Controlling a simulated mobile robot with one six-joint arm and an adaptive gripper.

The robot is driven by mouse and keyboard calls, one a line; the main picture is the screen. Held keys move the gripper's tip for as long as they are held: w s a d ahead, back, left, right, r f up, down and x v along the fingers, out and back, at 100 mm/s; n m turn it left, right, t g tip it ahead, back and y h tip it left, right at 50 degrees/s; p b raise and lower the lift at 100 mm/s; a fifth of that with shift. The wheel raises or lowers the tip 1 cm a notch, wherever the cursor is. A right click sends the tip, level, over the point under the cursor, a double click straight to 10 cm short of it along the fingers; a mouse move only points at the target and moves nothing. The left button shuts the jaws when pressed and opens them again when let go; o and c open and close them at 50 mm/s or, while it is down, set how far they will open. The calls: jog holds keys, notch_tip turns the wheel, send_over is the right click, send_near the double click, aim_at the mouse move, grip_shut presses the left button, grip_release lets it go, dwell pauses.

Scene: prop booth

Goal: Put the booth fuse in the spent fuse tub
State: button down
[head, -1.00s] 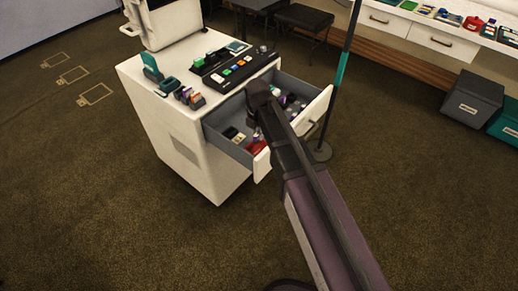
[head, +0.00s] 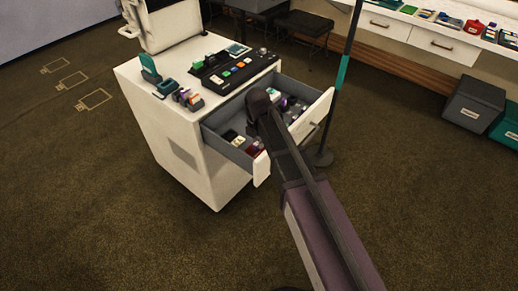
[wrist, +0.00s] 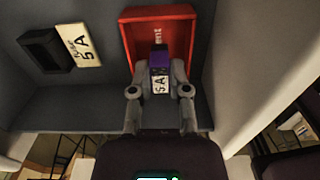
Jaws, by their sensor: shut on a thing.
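My gripper (wrist: 160,88) is shut on the booth fuse (wrist: 160,60), a purple block with a white label reading 5A. In the wrist view the fuse lies within the outline of the red spent fuse tub (wrist: 129,50), whose wall carries white lettering, partly readable. I cannot tell whether the fuse touches the tub's floor. The tub sits in the open drawer, beside one wall. In the head view my arm hides most of the gripper and the fuse, and the tub shows only as a dark red patch (head: 255,150).
The open drawer (head: 222,144) of the white cabinet (head: 165,135) also holds a black holder (wrist: 45,50), a cream 5 A card (wrist: 79,45) and several small items farther back. A dark pole (head: 343,85) stands right of the drawer. Carpet in front is clear.

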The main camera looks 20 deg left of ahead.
jog(key=shift+f+b, duration=1.05)
jog(key=shift+f, duration=0.3)
jog(key=shift+f, duration=0.15)
jog(key=c, duration=0.9)
grip_release()
notch_tip(320, 180, up, 12)
jog(key=p, duration=1.2)
jog(key=shift+r, duration=0.2)
